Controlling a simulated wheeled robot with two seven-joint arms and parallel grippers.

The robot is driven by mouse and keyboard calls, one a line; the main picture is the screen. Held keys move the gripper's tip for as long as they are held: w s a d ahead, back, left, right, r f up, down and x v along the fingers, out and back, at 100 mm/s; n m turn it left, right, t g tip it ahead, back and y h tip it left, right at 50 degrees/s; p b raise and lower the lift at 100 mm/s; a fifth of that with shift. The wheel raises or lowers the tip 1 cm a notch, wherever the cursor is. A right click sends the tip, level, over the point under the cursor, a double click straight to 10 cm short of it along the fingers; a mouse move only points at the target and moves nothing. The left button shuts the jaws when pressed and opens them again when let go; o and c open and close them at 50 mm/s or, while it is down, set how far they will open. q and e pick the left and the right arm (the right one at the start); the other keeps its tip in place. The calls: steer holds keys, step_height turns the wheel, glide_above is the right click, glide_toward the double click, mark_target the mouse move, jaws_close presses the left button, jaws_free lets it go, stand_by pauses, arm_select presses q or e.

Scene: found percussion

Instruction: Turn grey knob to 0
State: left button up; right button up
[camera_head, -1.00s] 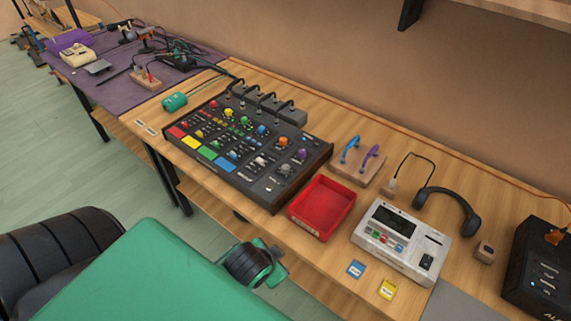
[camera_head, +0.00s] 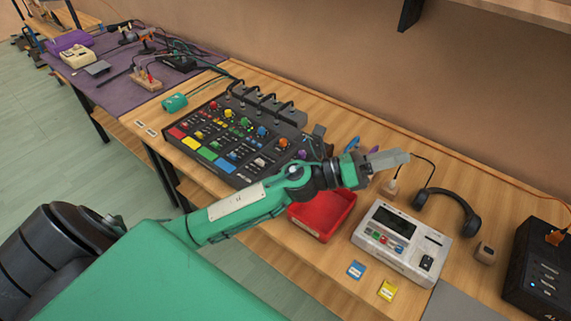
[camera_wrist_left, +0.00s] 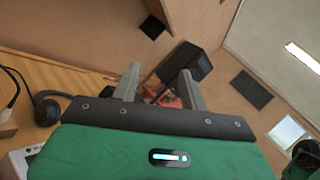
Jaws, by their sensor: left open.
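The black mixer panel (camera_head: 222,142) with coloured knobs and pads lies on the wooden bench in the head view. A pale grey-white knob (camera_head: 260,161) shows near its lower right. My forearm covers the lower right corner, where a darker grey knob showed earlier, so that knob is hidden. No knob's setting can be read. My left gripper (camera_head: 396,158) is open and empty, raised over the bench to the right of the mixer. In the left wrist view its two fingers (camera_wrist_left: 160,84) stand apart with nothing between them. My right gripper is not in view.
A red tray (camera_head: 325,218) is partly under my left arm. A white device (camera_head: 402,238), headphones (camera_head: 450,207) and a black box (camera_head: 540,270) stand to the right. Blue and purple handles are partly hidden behind the gripper. Blue and yellow cards lie at the front edge.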

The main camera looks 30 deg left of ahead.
arm_select(q)
steer(key=w+a+f+m+g+y, duration=0.1)
steer(key=a+f+m+g+y, duration=0.2)
steer(key=m+g, duration=0.45)
steer(key=a+f+m+g+y, duration=0.1)
steer(key=f+m+g+y, duration=0.25)
steer(key=f+m, duration=0.45)
steer(key=w+a+r+m+g+y, duration=0.1)
steer(key=w+a+m+y, duration=0.3)
steer(key=a, duration=0.8)
steer(key=s+a+r+m+g+y, duration=0.1)
steer(key=a+m+y, duration=0.1)
steer(key=a+y, duration=0.75)
steer(key=f+h+p, duration=0.1)
steer(key=f, duration=0.3)
steer(key=a+f+p, duration=0.1)
steer(key=f, duration=0.3)
steer(key=a+f+h+p, duration=0.1)
steer(key=f, duration=0.3)
steer(key=shift+a+h, duration=0.15)
steer(key=shift+h, duration=0.15)
steer(key=shift+f, duration=0.6)
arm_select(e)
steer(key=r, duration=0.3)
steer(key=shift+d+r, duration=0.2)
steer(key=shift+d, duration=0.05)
arm_select(q)
jaws_close()
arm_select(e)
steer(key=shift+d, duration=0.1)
